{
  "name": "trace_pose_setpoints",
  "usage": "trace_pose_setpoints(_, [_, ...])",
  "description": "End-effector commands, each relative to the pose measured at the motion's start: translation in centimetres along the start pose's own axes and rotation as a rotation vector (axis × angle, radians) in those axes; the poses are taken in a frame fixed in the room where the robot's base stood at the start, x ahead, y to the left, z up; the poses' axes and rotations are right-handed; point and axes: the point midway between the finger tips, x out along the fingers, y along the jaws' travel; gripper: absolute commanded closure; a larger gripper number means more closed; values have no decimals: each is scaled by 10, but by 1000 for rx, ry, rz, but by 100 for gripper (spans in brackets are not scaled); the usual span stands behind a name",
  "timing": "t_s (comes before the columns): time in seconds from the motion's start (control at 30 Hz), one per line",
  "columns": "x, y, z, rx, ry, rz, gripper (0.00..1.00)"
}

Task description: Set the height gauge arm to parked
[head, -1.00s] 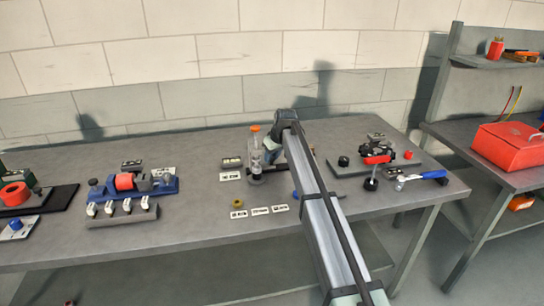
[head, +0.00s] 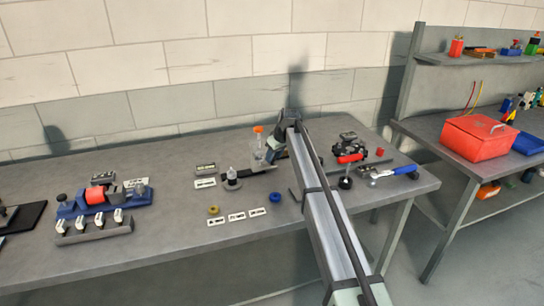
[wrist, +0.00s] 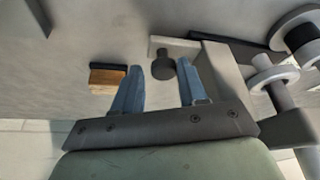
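I cannot identify the height gauge or its arm for certain. The likely fixture has a dark, round-based post (head: 232,182) and a dark bar beside it. An orange-topped upright piece (head: 258,129) stands behind, close to my gripper (head: 271,152). In the wrist view my gripper (wrist: 160,64) is open, its two blue-grey fingers apart. A dark round knob (wrist: 162,68) shows between the fingertips, and I see no finger touching it. A pale block (wrist: 175,46) is behind the knob. In the head view my arm hides part of the bench behind it.
A blue fixture with a red roll (head: 95,195) stands at the left. A red-and-black clamp device (head: 350,157) and a blue-handled tool (head: 398,170) lie right of my arm. A yellow ring (head: 213,210) and small labels lie in front. An orange-brown block (wrist: 108,80) shows beside the left finger.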

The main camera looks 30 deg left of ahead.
Motion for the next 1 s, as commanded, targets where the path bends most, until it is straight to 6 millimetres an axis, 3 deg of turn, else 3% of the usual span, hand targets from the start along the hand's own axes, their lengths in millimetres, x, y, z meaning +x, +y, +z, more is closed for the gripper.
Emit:
trace_pose_setpoints(0.2, [0,1,0,0,-1,2,45])
trace_pose_setpoints(0.57, [-8,0,0,0,0,0,45])
trace_pose_setpoints(1.0, [-86,0,1,0,0,1,45])
